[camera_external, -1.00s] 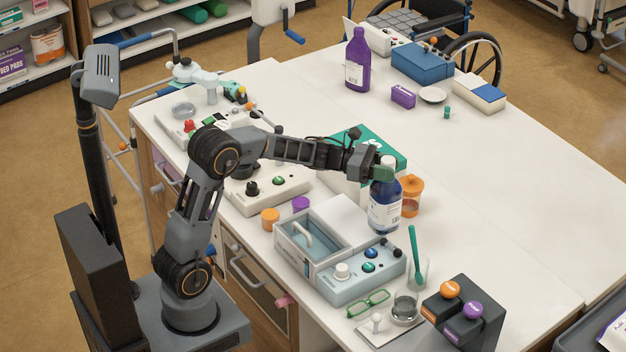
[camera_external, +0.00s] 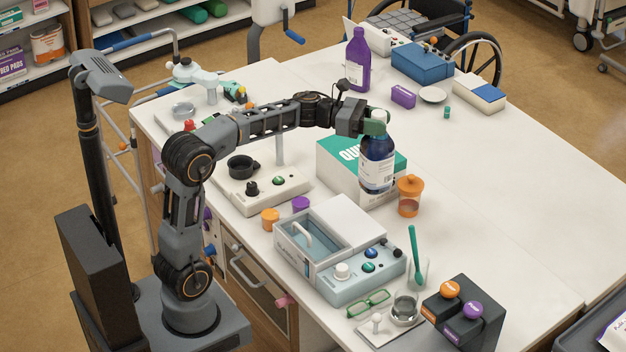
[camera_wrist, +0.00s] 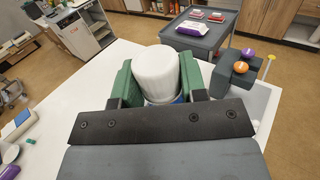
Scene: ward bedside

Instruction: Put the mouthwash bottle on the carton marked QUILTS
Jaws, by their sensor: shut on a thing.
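The mouthwash bottle (camera_external: 377,170) is dark blue with a white label. My gripper (camera_external: 376,128) is shut on its top and holds it upright. In the wrist view its white cap (camera_wrist: 157,72) sits between the green pads of my gripper (camera_wrist: 155,85). The carton marked QUILTS (camera_external: 335,168) is white with a green top and stands on the table. In the external view the bottle overlaps the carton's right front part and hides some of it. I cannot tell from this view whether the bottle is over the carton or in front of it.
An orange-lidded jar (camera_external: 409,196) stands just right of the carton. A pale blue device (camera_external: 345,285) with a clear-lidded bin is in front. A purple bottle (camera_external: 357,65) stands behind. The table's right half (camera_external: 520,190) is clear.

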